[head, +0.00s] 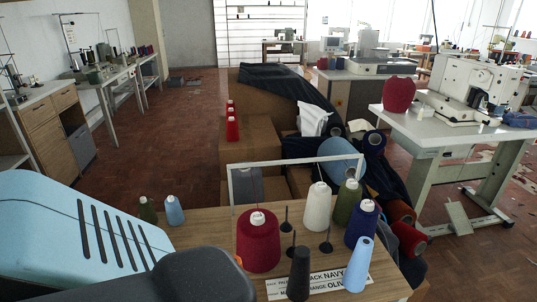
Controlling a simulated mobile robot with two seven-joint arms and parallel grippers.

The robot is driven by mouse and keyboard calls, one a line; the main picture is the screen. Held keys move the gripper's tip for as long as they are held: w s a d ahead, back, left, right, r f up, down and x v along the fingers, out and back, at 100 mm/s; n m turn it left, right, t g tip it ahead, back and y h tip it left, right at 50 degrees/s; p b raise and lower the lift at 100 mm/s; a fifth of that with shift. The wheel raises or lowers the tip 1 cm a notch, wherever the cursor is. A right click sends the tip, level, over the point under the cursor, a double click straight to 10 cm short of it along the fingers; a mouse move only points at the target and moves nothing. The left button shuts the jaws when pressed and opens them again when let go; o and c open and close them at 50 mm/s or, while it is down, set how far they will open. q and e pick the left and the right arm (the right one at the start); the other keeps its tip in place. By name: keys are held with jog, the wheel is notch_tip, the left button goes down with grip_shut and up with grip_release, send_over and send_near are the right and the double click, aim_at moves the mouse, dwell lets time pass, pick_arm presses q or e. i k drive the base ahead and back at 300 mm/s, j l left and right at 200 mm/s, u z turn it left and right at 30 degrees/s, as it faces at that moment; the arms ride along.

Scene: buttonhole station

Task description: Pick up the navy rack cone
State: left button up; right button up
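A navy cone (360,226) with a white tip stands upright at the right side of a wooden-topped rack (200,232). An olive cone (346,203) is close behind it and a light-blue cone (357,266) is close in front. A white cone (318,208) stands to its left, and a large dark-red cone (258,243) stands farther left. A dark grey cone (299,275) is near the front. Bare dark pins (326,238) stand between the cones. Another navy spool (374,142) lies farther back. Neither of my grippers is in view.
A printed label (318,284) lies at the rack's front. A white frame (280,165) rises behind the rack. Cartons (249,143) and dark cloth stand beyond. A sewing-machine table (440,130) is at right. A large light-blue slotted shape (70,235) blocks the lower left.

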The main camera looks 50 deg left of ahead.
aim_at(364, 219)
jog(key=u, duration=1.4)
jog(key=i+l+u, duration=0.15)
jog(key=i, duration=0.35)
